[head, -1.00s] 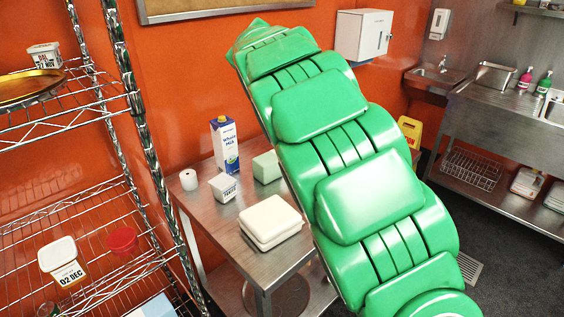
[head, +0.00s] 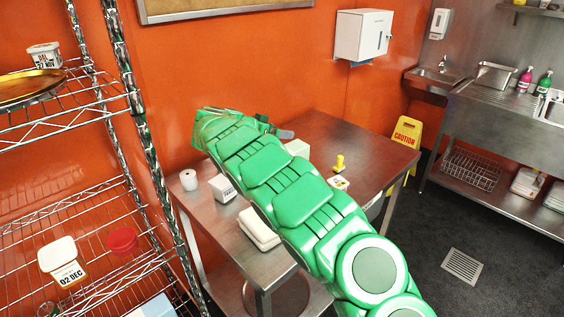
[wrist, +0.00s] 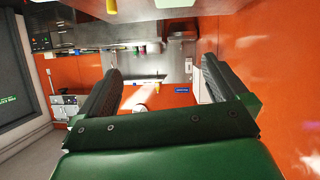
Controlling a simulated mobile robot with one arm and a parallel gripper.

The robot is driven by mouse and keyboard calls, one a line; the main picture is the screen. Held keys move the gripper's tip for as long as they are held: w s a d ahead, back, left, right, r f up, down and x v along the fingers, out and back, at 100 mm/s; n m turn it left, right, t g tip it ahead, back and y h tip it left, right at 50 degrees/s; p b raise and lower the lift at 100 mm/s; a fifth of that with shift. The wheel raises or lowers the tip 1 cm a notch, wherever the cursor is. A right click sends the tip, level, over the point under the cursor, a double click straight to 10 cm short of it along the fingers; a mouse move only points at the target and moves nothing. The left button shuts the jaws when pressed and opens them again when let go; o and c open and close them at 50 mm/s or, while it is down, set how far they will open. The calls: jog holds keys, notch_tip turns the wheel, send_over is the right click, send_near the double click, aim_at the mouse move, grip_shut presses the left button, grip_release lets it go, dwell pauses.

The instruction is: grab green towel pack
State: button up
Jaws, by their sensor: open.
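My gripper (head: 285,134) is mostly hidden behind my green arm in the head view, above the back of the steel table (head: 345,138). In the wrist view my gripper (wrist: 160,72) shows its two dark fingers spread wide, with nothing held between them. A pale green block, likely the towel pack, stood on the table behind the milk carton's right side earlier. My arm now covers that spot. A whitish block (head: 297,148) shows just past my arm; I cannot tell whether it is a towel pack.
A white clamshell box (head: 258,228), a white labelled tub (head: 222,187) and a paper roll (head: 189,180) stand on the table's left part. A yellow-topped item (head: 340,163) stands right of my arm. A wire rack (head: 85,200) is at left, a caution sign (head: 405,135) at right.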

jog(key=shift+m+t, duration=0.3)
jog(key=shift+m, duration=0.1)
jog(key=a+f, duration=0.1)
jog(key=w+a+f, duration=0.1)
jog(key=a, duration=0.1)
jog(key=shift+f, duration=3.7)
jog(key=x, duration=0.5)
jog(key=shift+s, duration=0.1)
jog(key=shift+c, duration=0.5)
jog(key=c, duration=1)
jog(key=shift+r, duration=0.1)
